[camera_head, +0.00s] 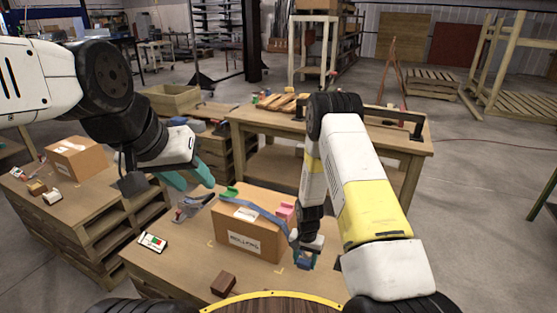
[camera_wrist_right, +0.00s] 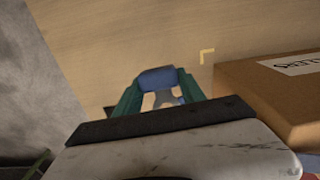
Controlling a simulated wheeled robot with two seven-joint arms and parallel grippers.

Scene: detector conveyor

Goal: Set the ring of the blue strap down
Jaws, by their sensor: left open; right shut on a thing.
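The blue strap (camera_head: 262,209) lies across the top of a cardboard box (camera_head: 235,237) and runs over its right side to my right gripper. My right gripper (camera_head: 305,260) is beside the box's right side, low near the table. In the right wrist view its teal fingers are shut on a blue piece (camera_wrist_right: 157,78) at the strap's end. A pale ring-like part (camera_wrist_right: 163,98) shows between the fingers, partly hidden by the gripper body. My left gripper (camera_head: 190,176) is open and empty, above and left of the box.

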